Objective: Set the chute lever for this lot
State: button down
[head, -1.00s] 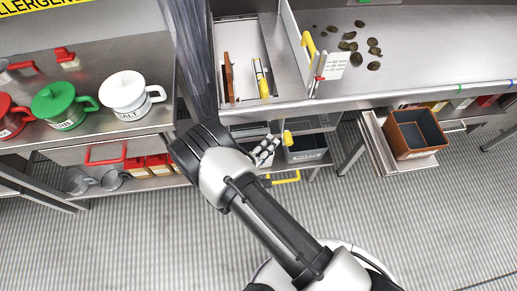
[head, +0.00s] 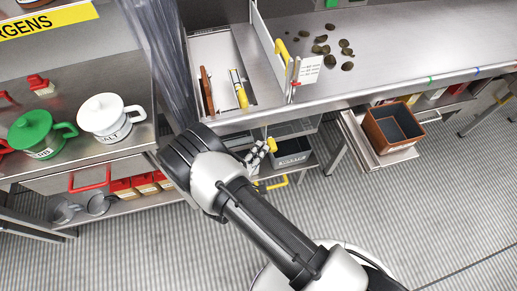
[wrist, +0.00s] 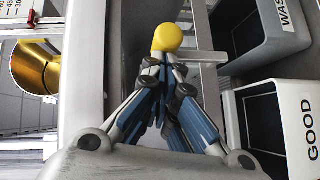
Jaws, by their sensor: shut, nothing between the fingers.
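A lever with a round yellow knob (wrist: 167,37) stands just beyond my fingertips in the wrist view, with a grey bar running right from behind it. The knob also shows in the head view (head: 272,145), below the bench. My gripper (wrist: 167,68) is shut and empty, its fingertips close under the knob in the picture; I cannot tell whether they touch. It also shows in the head view (head: 262,152). A bin marked GOOD (wrist: 298,122) and a dark bin with a partly cut-off label starting WAS (wrist: 262,30) are at the right. A lettered card (head: 308,70) stands on the bench, too small to read.
A gold cylinder (wrist: 38,68) is at the left of the wrist view. A tray (head: 222,100) holds a yellow-handled tool. Brown pieces (head: 322,48) lie on the bench. A brown box (head: 393,125) sits on a pulled-out shelf. White (head: 105,118) and green (head: 38,133) pots stand left.

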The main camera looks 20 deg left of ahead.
aim_at(274, 146)
jog(key=shift+w+d+r, duration=0.1)
jog(key=shift+d+r, duration=0.05)
jog(key=shift+d, duration=0.05)
jog(key=d+g+p, duration=0.1)
jog(key=w+d+r+m+y+p, duration=0.1)
jog(key=p, duration=0.1)
jog(key=shift+w+m+g, duration=0.1)
jog(key=shift+m+g, duration=0.2)
jog(key=shift+g, duration=0.1)
jog(key=shift+w+d+f+m+g+p, duration=0.1)
jog(key=shift+w+d+m+g+p, duration=0.2)
jog(key=shift+d, duration=0.15)
jog(key=shift+w+d, duration=0.3)
jog(key=shift+d, duration=0.2)
